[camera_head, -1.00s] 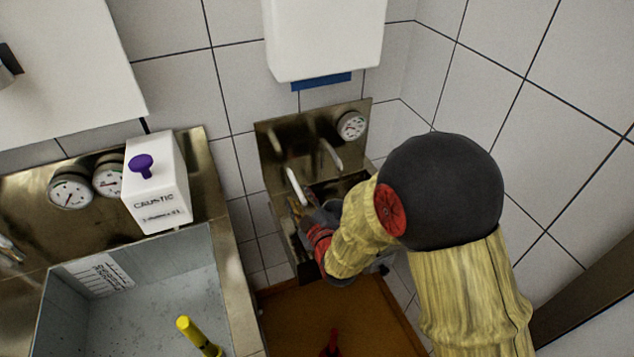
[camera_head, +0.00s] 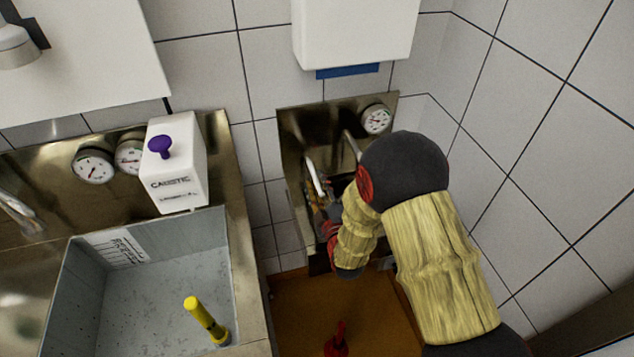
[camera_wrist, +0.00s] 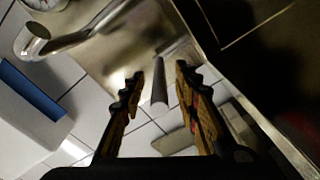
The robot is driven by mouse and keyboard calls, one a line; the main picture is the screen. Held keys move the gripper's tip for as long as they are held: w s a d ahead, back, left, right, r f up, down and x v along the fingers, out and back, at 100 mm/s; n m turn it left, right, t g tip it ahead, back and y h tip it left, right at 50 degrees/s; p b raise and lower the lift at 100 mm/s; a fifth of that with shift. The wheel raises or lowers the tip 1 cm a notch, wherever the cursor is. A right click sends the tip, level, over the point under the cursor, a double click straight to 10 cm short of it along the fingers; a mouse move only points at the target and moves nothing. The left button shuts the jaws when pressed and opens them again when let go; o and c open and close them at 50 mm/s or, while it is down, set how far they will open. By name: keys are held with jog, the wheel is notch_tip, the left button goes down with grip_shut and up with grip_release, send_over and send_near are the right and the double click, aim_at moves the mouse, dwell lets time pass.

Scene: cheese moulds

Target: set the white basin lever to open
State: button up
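The basin lever (camera_head: 314,176) shows in the head view as a pale, slanted bar in front of the small steel basin's back panel (camera_head: 300,125). In the wrist view, a narrow grey bar (camera_wrist: 160,88), which looks like this lever, lies between my fingertips, with a gap on each side. My gripper (camera_head: 319,196) is at the lower end of the lever in the head view, partly hidden by my wrist. In the wrist view my gripper (camera_wrist: 160,85) is open, its two fingers apart and holding nothing. My arm hides much of the basin.
A curved metal spout (camera_head: 352,145) is right of the lever; it also shows in the wrist view (camera_wrist: 75,40). A gauge (camera_head: 376,119) is on the panel. A white dispenser (camera_head: 355,35) hangs above. Left are a caustic box (camera_head: 178,175) and a larger sink (camera_head: 245,290). Tiled wall (camera_head: 530,150) bounds the right.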

jog(key=shift+w+a, duration=0.15)
jog(key=shift+w, duration=0.4)
jog(key=c, duration=0.4)
jog(key=c, duration=0.3)
grip_shut()
